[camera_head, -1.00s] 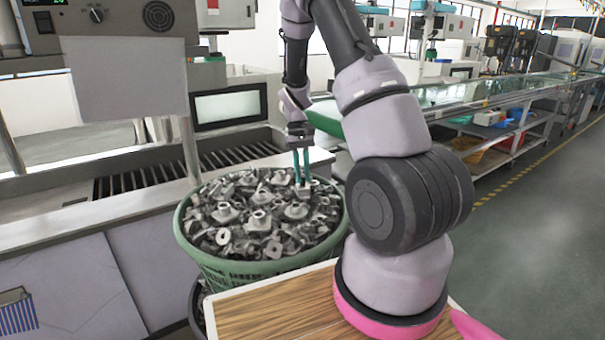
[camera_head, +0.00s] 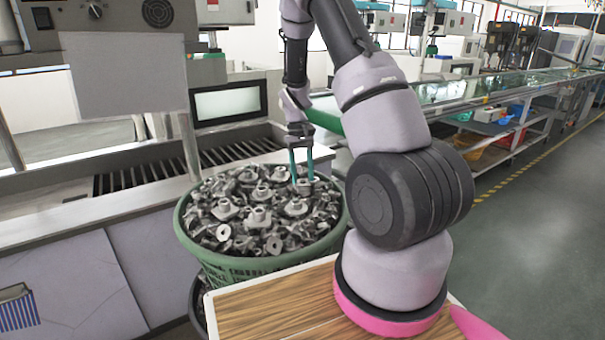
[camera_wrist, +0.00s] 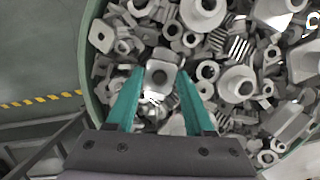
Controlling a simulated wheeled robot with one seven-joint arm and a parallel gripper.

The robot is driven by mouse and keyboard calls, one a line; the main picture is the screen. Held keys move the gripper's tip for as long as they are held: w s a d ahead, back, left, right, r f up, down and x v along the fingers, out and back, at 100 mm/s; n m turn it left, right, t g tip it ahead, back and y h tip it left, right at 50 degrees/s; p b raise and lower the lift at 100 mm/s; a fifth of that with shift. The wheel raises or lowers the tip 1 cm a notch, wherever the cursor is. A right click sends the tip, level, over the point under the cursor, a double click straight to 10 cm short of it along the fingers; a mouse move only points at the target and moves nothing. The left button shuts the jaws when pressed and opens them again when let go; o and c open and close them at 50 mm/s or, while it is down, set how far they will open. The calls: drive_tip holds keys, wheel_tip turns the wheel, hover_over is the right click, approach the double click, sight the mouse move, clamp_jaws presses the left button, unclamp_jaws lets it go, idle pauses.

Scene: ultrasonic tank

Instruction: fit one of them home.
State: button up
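Many grey metal castings (camera_head: 258,216) with round bosses and bores fill a green basket (camera_head: 232,268) in a loose heap. My gripper (camera_head: 302,180) points down at the right back part of the heap, its teal fingers apart. No fitting place for a casting is clearly recognisable.
A steel tank bench (camera_head: 90,215) with a slatted bed (camera_head: 150,175) stands behind and left of the basket. A wooden-topped surface (camera_head: 270,310) lies in front. A conveyor line (camera_head: 480,90) runs at the back right, with open floor (camera_head: 540,230) beside it.

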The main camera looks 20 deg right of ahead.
drive_tip(key=shift+r, duration=0.15)
drive_tip(key=v, duration=1)
drive_tip(key=shift+r, duration=0.25)
drive_tip(key=shift+r, duration=0.1)
drive_tip(key=s+a+r+m+t+y, duration=0.1)
drive_tip(key=s+a+r+t, duration=0.15)
drive_tip(key=s+r, duration=0.4)
drive_tip(key=s+a+r+m+t, duration=0.1)
drive_tip(key=s+a+r+t, duration=0.15)
drive_tip(key=r, duration=0.75)
drive_tip(key=s+a+r+t, duration=0.1)
drive_tip(key=s+r+t, duration=0.1)
drive_tip(key=s, duration=0.6)
drive_tip(key=s+a+r+m+t, duration=0.1)
drive_tip(key=s+a+r+t, duration=0.1)
drive_tip(key=s, duration=0.5)
wheel_tip(320, 180, up, 3)
drive_tip(key=shift+s+f+t+y, duration=0.1)
drive_tip(key=shift+s+t+y, duration=0.3)
drive_tip(key=shift+t, duration=0.3)
